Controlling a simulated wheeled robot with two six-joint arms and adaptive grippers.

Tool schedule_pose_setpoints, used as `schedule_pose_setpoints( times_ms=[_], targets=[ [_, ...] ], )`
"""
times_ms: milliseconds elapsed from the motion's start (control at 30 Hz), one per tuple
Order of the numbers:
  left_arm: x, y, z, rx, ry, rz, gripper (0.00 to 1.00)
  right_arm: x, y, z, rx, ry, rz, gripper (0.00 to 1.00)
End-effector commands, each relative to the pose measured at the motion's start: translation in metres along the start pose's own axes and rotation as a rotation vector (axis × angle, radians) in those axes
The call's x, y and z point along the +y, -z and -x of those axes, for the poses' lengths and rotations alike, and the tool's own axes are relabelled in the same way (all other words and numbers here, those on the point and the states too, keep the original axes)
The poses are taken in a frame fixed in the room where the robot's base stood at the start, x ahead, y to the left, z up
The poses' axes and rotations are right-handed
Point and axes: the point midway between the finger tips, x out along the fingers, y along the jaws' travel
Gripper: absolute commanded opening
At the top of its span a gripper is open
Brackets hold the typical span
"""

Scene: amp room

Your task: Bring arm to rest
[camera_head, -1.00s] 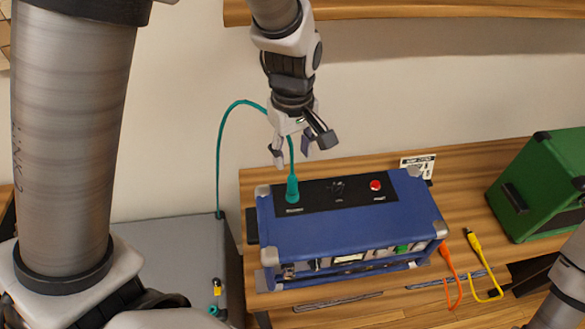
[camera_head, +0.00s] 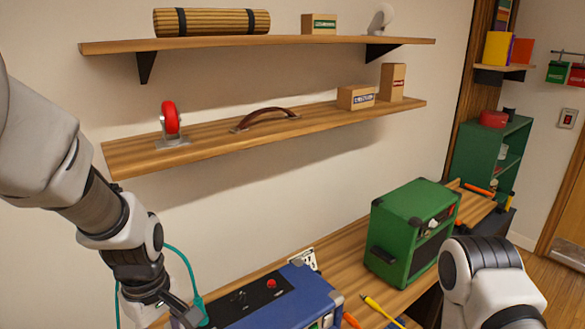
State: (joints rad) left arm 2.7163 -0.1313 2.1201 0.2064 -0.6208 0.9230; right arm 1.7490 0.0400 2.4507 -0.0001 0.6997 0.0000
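My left arm comes in from the left, and its gripper (camera_head: 160,312) hangs at the bottom edge, beside the left end of the blue amp (camera_head: 318,294). Its dark right finger is splayed outward; the fingertips are partly cut off by the frame, and I see nothing held. The teal cable (camera_head: 187,262) loops behind the gripper, and its plug (camera_head: 201,308) stands at the amp's black top panel. My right arm (camera_head: 488,280) shows at the lower right; its gripper is out of view.
A green amp (camera_head: 408,225) stands on the wooden bench (camera_head: 345,262), with a yellow cable plug (camera_head: 378,306) in front. Two wall shelves (camera_head: 215,140) above hold a red caster (camera_head: 170,118), a brown handle (camera_head: 268,117) and boxes. A green cabinet (camera_head: 483,160) stands at the right.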

Motion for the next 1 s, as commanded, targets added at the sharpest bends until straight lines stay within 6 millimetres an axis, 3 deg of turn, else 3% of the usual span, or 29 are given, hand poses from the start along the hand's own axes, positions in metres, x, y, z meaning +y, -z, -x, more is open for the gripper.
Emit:
schedule_pose_setpoints(
  times_ms=[33,167,367,467,633,833,900,1000],
  targets=[
    [-0.004,-0.002,-0.018,-0.021,0.032,0.001,0.51,0.0,0.001,-0.004,0.002,0.0,0.0,0.4],
    [-0.014,-0.008,-0.051,-0.069,0.096,0.006,0.51,0.0,0.001,-0.008,0.003,0.0,0.0,0.4],
    [-0.045,-0.024,-0.111,-0.165,0.229,0.016,0.51,0.0,0.001,-0.015,0.003,0.0,0.0,0.4],
    [-0.069,-0.034,-0.146,-0.215,0.305,0.018,0.51,0.0,0.001,-0.02,0.002,0.0,0.0,0.4],
    [-0.123,-0.056,-0.223,-0.29,0.41,-0.032,0.51,0.0,0.001,-0.031,0.002,0.0,0.0,0.4],
    [-0.207,-0.088,-0.321,-0.344,0.402,-0.286,0.51,0.0,0.001,-0.046,0.002,0.0,0.0,0.4],
    [-0.224,-0.093,-0.342,-0.329,0.343,-0.416,0.51,0.0,0.001,-0.048,0.002,0.0,0.0,0.4],
    [-0.223,-0.089,-0.356,-0.255,0.219,-0.609,0.51,0.0,0.001,-0.048,0.002,0.0,0.0,0.4]
  ],
)
